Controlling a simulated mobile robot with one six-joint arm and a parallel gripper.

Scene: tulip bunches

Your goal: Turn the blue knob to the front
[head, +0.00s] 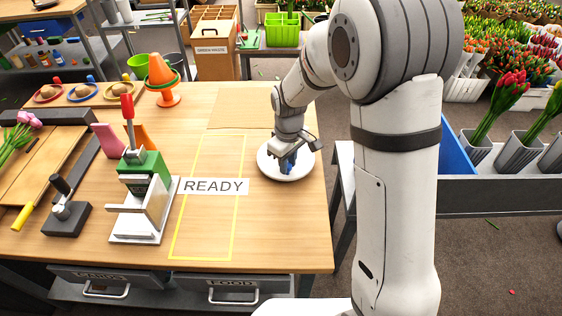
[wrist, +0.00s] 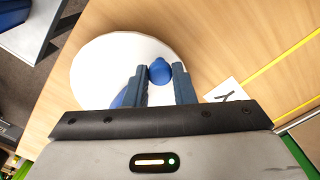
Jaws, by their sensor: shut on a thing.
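The blue knob (head: 287,165) sits on a round white disc (head: 304,172) near the right edge of the wooden table. My gripper (head: 290,152) reaches down over the disc from above. In the wrist view, the rounded end of the blue knob (wrist: 160,71) shows between my two dark fingers. The fingers are shut on it. Another blue part shows to the left of the left finger. The white disc (wrist: 98,58) lies under the fingers. The middle of the knob is hidden by my fingers.
A READY label (head: 213,187) lies across a yellow-outlined area left of the disc, which is otherwise empty. A green press with a red handle (head: 146,190) stands farther left. An orange cone (head: 161,75) stands at the back. A grey trough with tulip cups adjoins at right.

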